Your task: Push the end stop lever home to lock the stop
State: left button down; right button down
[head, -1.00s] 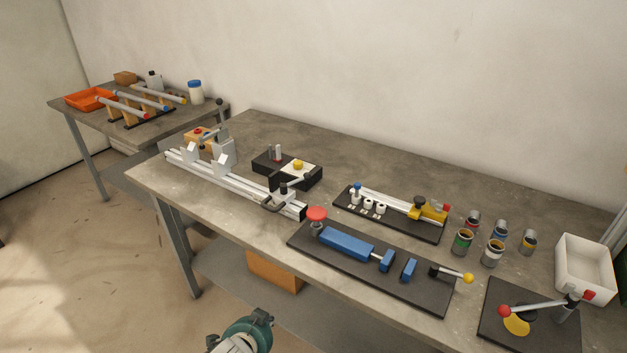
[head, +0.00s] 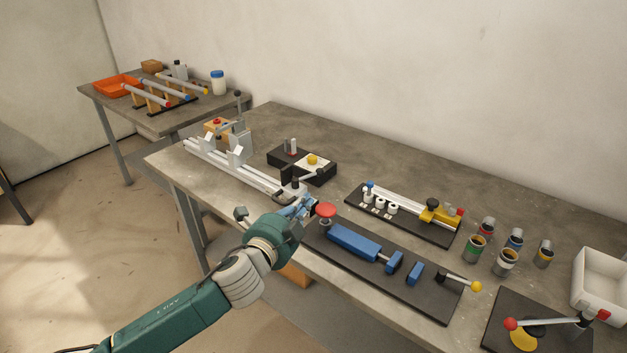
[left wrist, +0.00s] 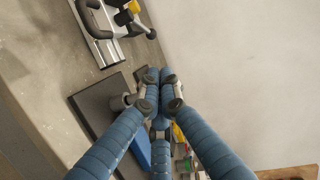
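The silver rail (head: 230,166) lies on the workbench. At its near right end is the end stop with a dark knob (head: 294,184); my arm and gripper partly cover the area in front of it. In the left wrist view the rail end shows at top left, with a black loop handle (left wrist: 97,22) and a short lever with a black knob (left wrist: 151,34). My left gripper (head: 307,205) is just in front of the rail end, beside the red knob. Its blue fingers come together at the tips (left wrist: 158,76), apart from the lever and holding nothing visible. My right gripper is out of view.
A black board with a blue clamp (head: 353,243) and red knob (head: 325,209) lies right of the gripper. A black box with a yellow knob (head: 312,160) stands behind the rail end. Several cans (head: 507,262) and a white bin (head: 600,285) stand farther right.

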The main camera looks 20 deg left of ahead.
pick_arm(q)
send_near(314, 174)
jog(key=w+d, duration=0.3)
jog(key=d, duration=0.1)
jog(key=shift+w+a+f+p, duration=0.15)
jog(key=shift+w+a+p, duration=0.15)
jog(key=shift+w+a, duration=0.35)
jog(key=shift+w+a+f+p, duration=0.1)
jog(key=shift+w+a+p, duration=0.3)
jog(key=shift+w, duration=0.5)
jog(key=shift+a, duration=0.1)
jog(key=shift+w+b, duration=0.1)
jog(key=shift+b, duration=0.2)
jog(key=shift+w+n+y+b, duration=0.3)
jog(key=shift+n+y, duration=0.5)
jog(key=shift+y, duration=0.2)
jog(key=shift+w, duration=0.45)
jog(key=shift+w+a, duration=0.15)
jog(key=shift+w, duration=0.25)
jog(key=shift+w+a, duration=0.1)
jog(key=shift+w, duration=0.05)
